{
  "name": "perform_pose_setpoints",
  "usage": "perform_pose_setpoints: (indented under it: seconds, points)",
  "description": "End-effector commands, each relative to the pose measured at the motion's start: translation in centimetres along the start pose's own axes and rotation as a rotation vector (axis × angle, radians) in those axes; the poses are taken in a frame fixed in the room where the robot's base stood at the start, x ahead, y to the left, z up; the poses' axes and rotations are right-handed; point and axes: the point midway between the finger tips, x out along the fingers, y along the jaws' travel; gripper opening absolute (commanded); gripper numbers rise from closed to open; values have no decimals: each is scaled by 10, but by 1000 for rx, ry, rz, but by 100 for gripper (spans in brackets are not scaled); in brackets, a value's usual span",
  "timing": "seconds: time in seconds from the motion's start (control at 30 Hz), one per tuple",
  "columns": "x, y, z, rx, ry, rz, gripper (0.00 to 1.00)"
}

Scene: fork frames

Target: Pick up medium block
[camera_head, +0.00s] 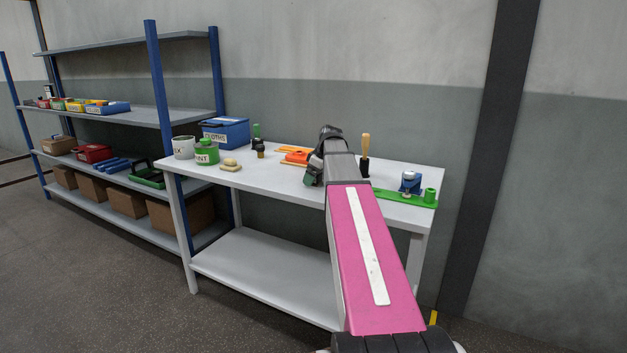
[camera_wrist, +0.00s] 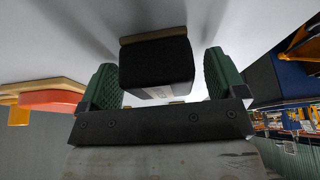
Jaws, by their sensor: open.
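A dark block (camera_wrist: 157,65) with a thin tan layer along one edge is in the wrist view. A pale patch, possibly a label too small to read, shows on its near face. I take it to be the medium block. My gripper (camera_wrist: 162,78) is open, with one green ribbed finger on each side of the block and a visible gap at each side. My gripper also shows over the table in the head view (camera_head: 312,178), partly hidden by my arm. The block is not visible in the head view.
On the white table (camera_head: 275,183) stand a green tin (camera_head: 207,155), a grey tin (camera_head: 183,148), a blue box (camera_head: 226,133) and a cream block (camera_head: 230,164). Orange pieces (camera_head: 296,156) lie beside my gripper. A wooden-handled tool (camera_head: 365,150) and a green strip (camera_head: 400,197) are to the right.

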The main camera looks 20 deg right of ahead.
Motion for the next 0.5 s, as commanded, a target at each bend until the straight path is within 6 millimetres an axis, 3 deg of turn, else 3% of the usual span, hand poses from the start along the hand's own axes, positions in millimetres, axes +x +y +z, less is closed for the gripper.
perform_pose_setpoints:
  seconds: [0.17,0.3,0.33,0.5]
  points:
    - [0,0,0,0,0,0,86]
    - [0,0,0,0,0,0,41]
    - [0,0,0,0,0,0,34]
    - [0,0,0,0,0,0,34]
